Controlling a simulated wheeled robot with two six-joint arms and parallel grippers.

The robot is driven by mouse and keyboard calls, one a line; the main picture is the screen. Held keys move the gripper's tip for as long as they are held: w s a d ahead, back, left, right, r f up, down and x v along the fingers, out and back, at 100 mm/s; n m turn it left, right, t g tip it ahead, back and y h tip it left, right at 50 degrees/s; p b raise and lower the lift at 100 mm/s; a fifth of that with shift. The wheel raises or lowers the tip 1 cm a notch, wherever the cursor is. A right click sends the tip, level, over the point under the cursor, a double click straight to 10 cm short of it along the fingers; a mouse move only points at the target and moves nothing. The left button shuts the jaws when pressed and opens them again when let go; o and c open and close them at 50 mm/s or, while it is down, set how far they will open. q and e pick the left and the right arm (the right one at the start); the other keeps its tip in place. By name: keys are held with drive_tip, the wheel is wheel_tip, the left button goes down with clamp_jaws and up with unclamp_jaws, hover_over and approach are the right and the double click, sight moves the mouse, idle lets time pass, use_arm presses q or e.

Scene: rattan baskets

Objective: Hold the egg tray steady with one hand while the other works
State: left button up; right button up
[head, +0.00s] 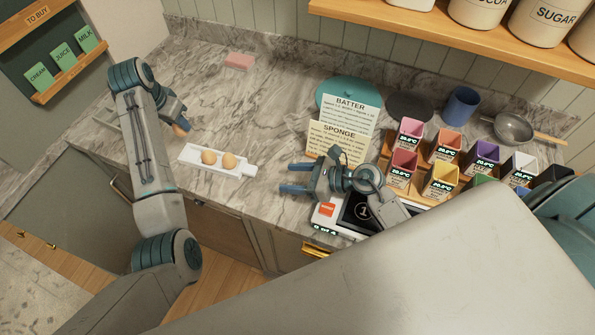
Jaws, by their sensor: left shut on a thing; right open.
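The white egg tray (192,155) lies on the marble counter, left of centre, with a short handle (249,171) at its right end. Two brown eggs sit in it, a left one (208,157) and a right one (228,160). My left gripper (183,123) is above and left of the tray, shut on a brown egg (181,130) that is mostly hidden by the fingers. My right gripper (293,179) is open and empty, right of the tray's handle and apart from it, its fingers pointing left.
Recipe cards (347,112) and several coloured bins (403,168) stand to the right. A pink block (239,60) lies at the back. The counter (255,110) behind the tray is clear.

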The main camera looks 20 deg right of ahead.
sight(256, 171)
drive_tip(key=shift+w+d+f+n+h, duration=0.3)
drive_tip(key=shift+w+d+f+h, duration=0.15)
drive_tip(key=shift+w+d, duration=0.35)
drive_tip(key=shift+w+a+f, duration=0.2)
drive_tip(key=shift+w+a, duration=0.1)
drive_tip(key=x, duration=1.1)
drive_tip(key=shift+a+r, duration=0.1)
drive_tip(key=shift+a, duration=0.05)
drive_tip(key=shift+c, duration=0.4)
drive_tip(key=c, duration=1)
